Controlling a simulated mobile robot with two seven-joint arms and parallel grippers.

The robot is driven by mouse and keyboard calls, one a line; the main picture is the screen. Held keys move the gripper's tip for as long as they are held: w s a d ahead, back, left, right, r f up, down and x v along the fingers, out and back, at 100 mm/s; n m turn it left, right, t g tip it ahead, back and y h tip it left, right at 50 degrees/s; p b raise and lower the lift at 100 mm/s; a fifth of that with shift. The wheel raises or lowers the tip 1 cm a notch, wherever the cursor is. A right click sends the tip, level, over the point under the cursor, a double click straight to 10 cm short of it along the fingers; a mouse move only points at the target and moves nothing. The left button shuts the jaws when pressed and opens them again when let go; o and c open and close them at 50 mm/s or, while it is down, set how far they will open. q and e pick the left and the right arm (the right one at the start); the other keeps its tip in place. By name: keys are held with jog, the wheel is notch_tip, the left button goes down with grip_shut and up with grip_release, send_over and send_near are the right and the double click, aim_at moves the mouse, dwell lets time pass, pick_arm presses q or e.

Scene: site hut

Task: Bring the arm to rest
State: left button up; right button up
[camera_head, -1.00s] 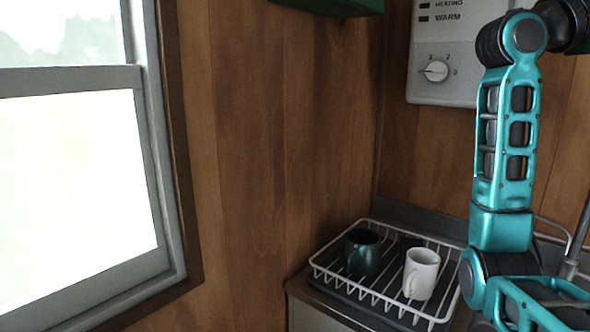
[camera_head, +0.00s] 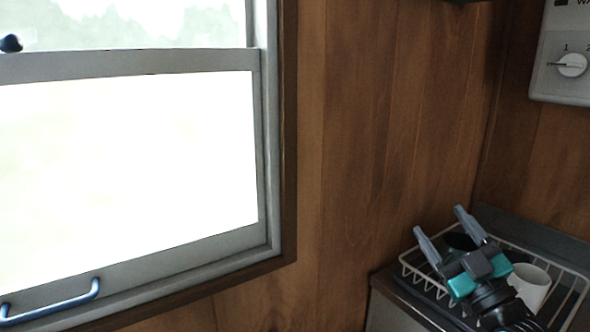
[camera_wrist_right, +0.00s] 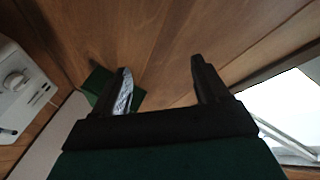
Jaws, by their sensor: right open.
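My right gripper (camera_head: 438,219) shows at the lower right of the head view, teal and black with two grey fingers. Its fingers stand apart, point up and have nothing between them. In the picture it overlaps the wire dish rack, with the wooden wall behind. In the right wrist view the two fingers (camera_wrist_right: 160,64) are also spread and empty, facing the wooden wall. My left gripper is in neither view.
A window (camera_head: 130,170) with a blue handle (camera_head: 95,289) fills the left. A heater box (camera_head: 565,75) hangs at upper right.

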jog(key=s+a+f+g+h, duration=0.1)
jog(key=s+f+g, duration=0.2)
jog(key=f, duration=0.7)
jog(key=s+a+f+g, duration=0.2)
jog(key=s+f+g, duration=0.2)
jog(key=f, duration=0.6)
jog(key=s+f+m+g+h, duration=0.15)
jog(key=s+f+g, duration=0.45)
jog(key=s+f, duration=0.85)
jog(key=w+a+m+t, duration=0.1)
jog(key=a+m, duration=0.3)
jog(key=a, duration=0.5)
jog(key=shift+a+m+h, duration=0.35)
jog(key=shift+a, duration=0.05)
